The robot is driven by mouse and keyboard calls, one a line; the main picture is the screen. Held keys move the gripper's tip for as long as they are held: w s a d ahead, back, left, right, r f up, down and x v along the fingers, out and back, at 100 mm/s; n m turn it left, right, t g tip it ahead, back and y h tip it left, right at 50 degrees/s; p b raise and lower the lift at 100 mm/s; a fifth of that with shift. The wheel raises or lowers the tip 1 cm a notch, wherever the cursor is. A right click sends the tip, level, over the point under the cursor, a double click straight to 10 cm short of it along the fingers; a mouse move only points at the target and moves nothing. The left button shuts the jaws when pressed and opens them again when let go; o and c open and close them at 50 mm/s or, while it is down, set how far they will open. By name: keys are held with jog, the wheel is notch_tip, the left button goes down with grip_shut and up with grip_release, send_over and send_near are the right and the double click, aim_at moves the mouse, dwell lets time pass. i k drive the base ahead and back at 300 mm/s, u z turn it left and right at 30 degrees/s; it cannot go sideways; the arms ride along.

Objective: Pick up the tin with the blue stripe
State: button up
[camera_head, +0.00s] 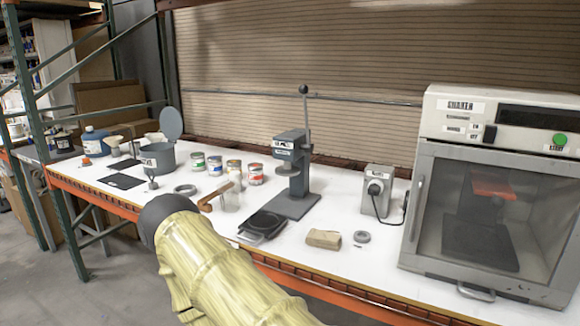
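The tin with the blue stripe (215,166) stands upright on the white bench top, in a row of small tins. A green-striped tin (198,161) is to its left. A yellowish-striped tin (234,168) and a red-striped tin (254,174) are to its right. My arm, in a pale yellow sleeve with a dark end, reaches up from the bottom, in front of the bench. My gripper's fingers do not show, so I cannot see whether it is open or shut.
A grey pot (158,158) with a raised lid stands left of the tins. A lever press (291,170) stands to the right. A grey ring (186,190) and a brown-handled tool (217,196) lie in front of the tins. A large shaker cabinet (425,250) fills the right end.

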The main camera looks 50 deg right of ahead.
aim_at(215, 169)
jog(key=z, duration=0.8)
jog(key=i, duration=0.35)
